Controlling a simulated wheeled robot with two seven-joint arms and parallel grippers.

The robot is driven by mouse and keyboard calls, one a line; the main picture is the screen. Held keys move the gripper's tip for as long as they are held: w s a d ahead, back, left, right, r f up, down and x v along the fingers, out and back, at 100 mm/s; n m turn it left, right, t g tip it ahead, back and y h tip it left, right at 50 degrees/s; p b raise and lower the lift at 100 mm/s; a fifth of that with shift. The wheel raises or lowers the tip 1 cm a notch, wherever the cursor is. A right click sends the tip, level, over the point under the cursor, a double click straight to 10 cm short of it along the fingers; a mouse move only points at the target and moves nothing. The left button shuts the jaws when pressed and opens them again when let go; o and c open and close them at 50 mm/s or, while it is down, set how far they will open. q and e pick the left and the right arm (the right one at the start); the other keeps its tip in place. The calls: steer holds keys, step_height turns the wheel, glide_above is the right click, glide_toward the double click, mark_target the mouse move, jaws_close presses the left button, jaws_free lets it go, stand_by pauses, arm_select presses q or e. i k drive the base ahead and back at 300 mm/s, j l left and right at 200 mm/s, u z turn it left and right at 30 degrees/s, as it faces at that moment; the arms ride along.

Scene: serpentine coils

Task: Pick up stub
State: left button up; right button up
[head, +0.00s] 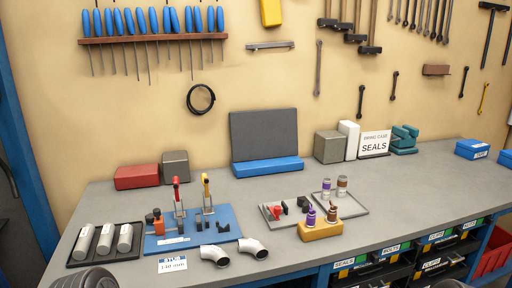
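Three pale cylinders, which look like the stubs, lie side by side in a black tray (104,257) at the left front of the bench: a left one (84,241), a middle one (105,240) and a right one (125,238). A white card (172,265) at the front edge reads "STUB" with a length that is hard to read. Neither of my grippers can be made out.
A blue mat (227,214) with red- and yellow-handled clamps stands right of the tray. Two white elbows (253,248) lie before it. A yellow block (320,231) and a grey tray (355,205) stand further right.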

mark_target(81, 249)
steer(key=u, duration=1.3)
